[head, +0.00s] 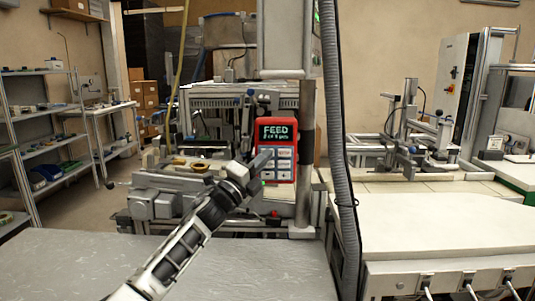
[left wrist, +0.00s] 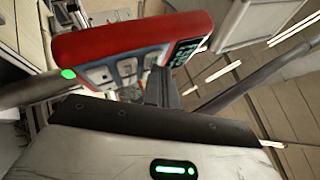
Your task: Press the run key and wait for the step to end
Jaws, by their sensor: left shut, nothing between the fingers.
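The red control box (head: 295,148) stands upright on the machine, with a dark display (head: 278,132) reading "FEED" above a smaller line I cannot read surely. Below it are rows of pale grey keys (head: 283,164); their labels are too small to read. My left gripper (head: 262,159) is shut and empty, its tips in front of the left keys. In the left wrist view the shut fingers (left wrist: 161,88) are close to the face of the red box (left wrist: 115,38), near the keys (left wrist: 101,75). I cannot tell whether they touch. My right gripper is not in view.
A thick grey hose (head: 341,130) hangs right of the box. A grey table (head: 70,265) lies in front, mostly bare, and a pale bench (head: 440,225) stands at right. Shelves (head: 45,145) stand at left.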

